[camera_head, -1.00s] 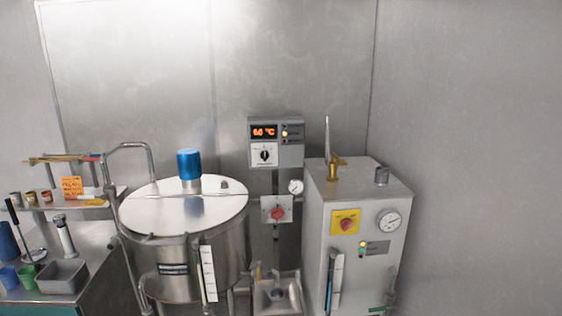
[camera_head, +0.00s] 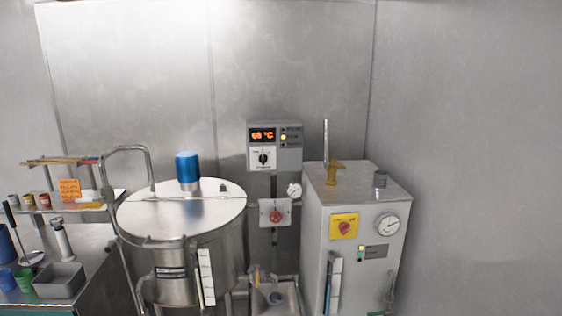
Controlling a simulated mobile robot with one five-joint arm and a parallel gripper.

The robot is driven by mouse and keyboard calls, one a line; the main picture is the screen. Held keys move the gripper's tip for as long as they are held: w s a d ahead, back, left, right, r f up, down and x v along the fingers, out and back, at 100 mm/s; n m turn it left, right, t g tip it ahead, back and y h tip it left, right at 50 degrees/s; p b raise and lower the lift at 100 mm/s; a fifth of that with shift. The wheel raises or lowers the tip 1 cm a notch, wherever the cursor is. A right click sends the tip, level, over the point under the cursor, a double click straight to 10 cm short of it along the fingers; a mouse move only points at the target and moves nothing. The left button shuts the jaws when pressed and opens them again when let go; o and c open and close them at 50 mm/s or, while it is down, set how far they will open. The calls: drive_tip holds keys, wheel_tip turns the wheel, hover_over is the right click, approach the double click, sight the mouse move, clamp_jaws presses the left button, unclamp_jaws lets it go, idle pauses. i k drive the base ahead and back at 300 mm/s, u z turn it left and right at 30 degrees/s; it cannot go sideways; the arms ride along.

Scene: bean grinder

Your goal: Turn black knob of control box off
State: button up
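The control box (camera_head: 290,158) is a grey unit on the back wall, right of the steel tank. Its orange display is lit, with small indicator lights to the right of it. The black knob (camera_head: 263,158) sits on a white plate below the display. Its pointer looks roughly vertical, but the knob is too small to read its setting. My gripper is not in view.
A steel tank (camera_head: 180,209) with a blue cap (camera_head: 187,167) stands left of the box. A steel cabinet (camera_head: 350,268) with a brass valve and gauge stands to the right. A red knob (camera_head: 275,216) is below the box. A cluttered bench (camera_head: 98,262) is at far left.

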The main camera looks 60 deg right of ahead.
sight(262, 158)
drive_tip(key=z, duration=0.2)
drive_tip(key=i, duration=1)
drive_tip(key=u, duration=0.1)
